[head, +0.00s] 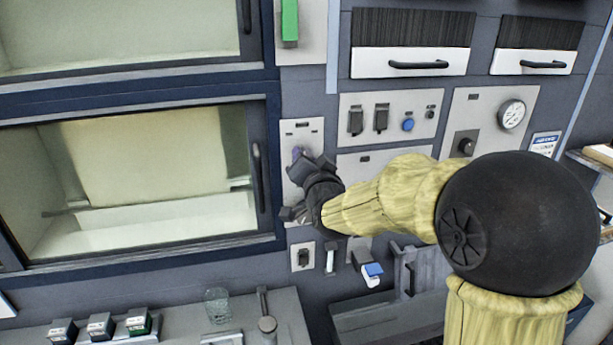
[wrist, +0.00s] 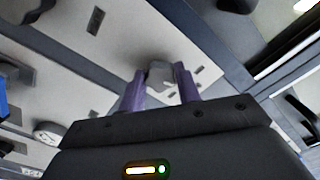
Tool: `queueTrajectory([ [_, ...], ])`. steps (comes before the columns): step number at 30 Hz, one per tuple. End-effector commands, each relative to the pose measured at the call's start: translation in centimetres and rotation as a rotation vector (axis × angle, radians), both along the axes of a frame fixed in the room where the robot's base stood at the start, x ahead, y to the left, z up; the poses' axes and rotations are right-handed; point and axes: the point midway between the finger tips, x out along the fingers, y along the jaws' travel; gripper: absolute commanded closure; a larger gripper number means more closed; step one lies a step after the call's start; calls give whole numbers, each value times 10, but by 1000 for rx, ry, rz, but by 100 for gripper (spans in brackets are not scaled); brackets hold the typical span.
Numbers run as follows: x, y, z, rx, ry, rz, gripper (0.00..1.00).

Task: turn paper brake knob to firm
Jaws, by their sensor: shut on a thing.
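I cannot read any marking that tells the knob's setting.
A glazed door (head: 150,180) with a dark upright handle (head: 259,177) stands close left of my gripper. Right of it is a panel with switches and a blue button (head: 408,125), then a gauge (head: 511,114). A glass (head: 216,305) stands on the counter below.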

Motion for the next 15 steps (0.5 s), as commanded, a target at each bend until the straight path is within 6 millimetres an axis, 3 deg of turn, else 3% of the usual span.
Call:
queueTrajectory([
  [15, 0, -1, -5, 471, 130, -2, 90],
])
